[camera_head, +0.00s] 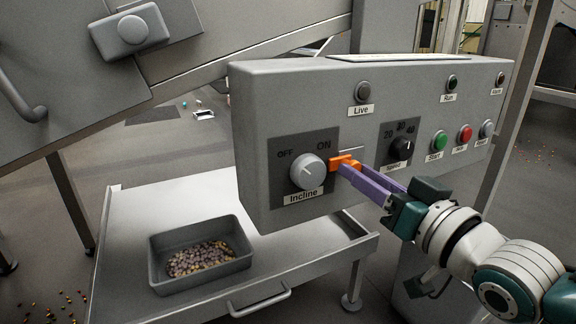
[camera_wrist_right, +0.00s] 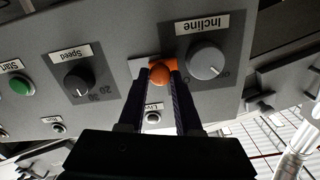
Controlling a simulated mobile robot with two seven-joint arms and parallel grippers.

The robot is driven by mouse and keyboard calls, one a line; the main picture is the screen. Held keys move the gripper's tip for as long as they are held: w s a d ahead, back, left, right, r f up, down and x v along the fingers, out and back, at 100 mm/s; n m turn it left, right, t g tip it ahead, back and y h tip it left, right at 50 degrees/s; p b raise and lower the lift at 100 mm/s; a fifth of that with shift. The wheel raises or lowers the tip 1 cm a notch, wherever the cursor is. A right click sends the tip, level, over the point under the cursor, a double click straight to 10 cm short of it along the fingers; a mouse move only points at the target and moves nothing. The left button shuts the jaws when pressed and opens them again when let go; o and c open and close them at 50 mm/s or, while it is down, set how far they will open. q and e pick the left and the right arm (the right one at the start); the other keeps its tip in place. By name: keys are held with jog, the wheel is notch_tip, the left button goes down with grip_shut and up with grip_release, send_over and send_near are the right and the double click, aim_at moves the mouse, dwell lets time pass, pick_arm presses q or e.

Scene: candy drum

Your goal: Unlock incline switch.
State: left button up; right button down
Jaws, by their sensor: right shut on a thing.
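The incline switch (camera_head: 307,170) is a round grey knob on a dark plate marked OFF and ON, above the label "Incline". In the right wrist view the knob (camera_wrist_right: 206,62) appears upside down, to the right of the fingers. A small orange piece (camera_head: 344,162) sits at the right edge of the plate, beside the knob. My right gripper (camera_head: 346,167) has purple fingers and is shut on the orange piece, which shows between the fingertips in the right wrist view (camera_wrist_right: 160,74). My left gripper is not in view.
The grey control box (camera_head: 290,100) also carries a speed knob (camera_head: 402,148), a green start button (camera_head: 440,140), a red button (camera_head: 465,134) and lamps. Below it, a dark tray (camera_head: 165,272) of candies stands on a metal table (camera_head: 130,215). Candies lie scattered on the floor.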

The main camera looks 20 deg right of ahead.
aim_at(355, 157)
dwell(0.7)
jog(key=d, duration=0.3)
jog(key=shift+w, duration=0.2)
jog(key=c, duration=0.6)
grip_release()
